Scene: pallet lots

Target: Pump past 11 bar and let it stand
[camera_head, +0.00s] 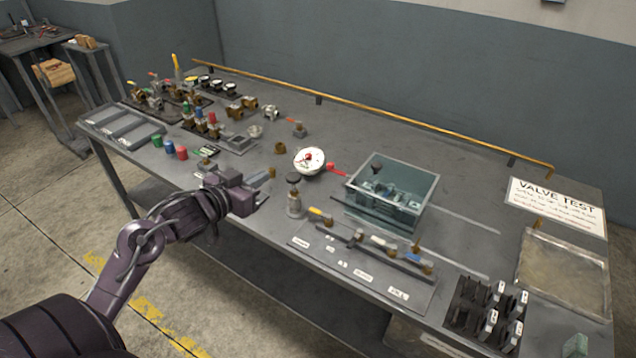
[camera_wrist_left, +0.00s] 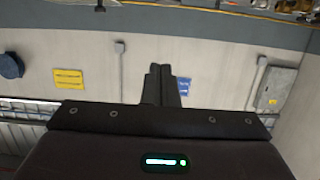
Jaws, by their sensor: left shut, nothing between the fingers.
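A white round gauge (camera_head: 309,160) with red marks on its face stands mid-bench; its reading is too small to tell. A red handle (camera_head: 338,169) sticks out between it and a clear-walled tank (camera_head: 423,207) holding metal parts. A small grey cylinder with a black knob (camera_head: 294,196) stands upright in front of the gauge. I cannot tell which part is the pump. My left gripper (camera_head: 250,196) is over the bench's front edge, left of the cylinder and apart from it. Its fingers (camera_wrist_left: 162,85) are shut and empty in the left wrist view. My right gripper is out of view.
Valves and fittings (camera_head: 206,122) crowd the bench's left end, with grey trays (camera_head: 122,128). A tool board (camera_head: 365,262) and dark rack (camera_head: 488,310) line the front right. A yellow rail (camera_head: 380,120) edges the back.

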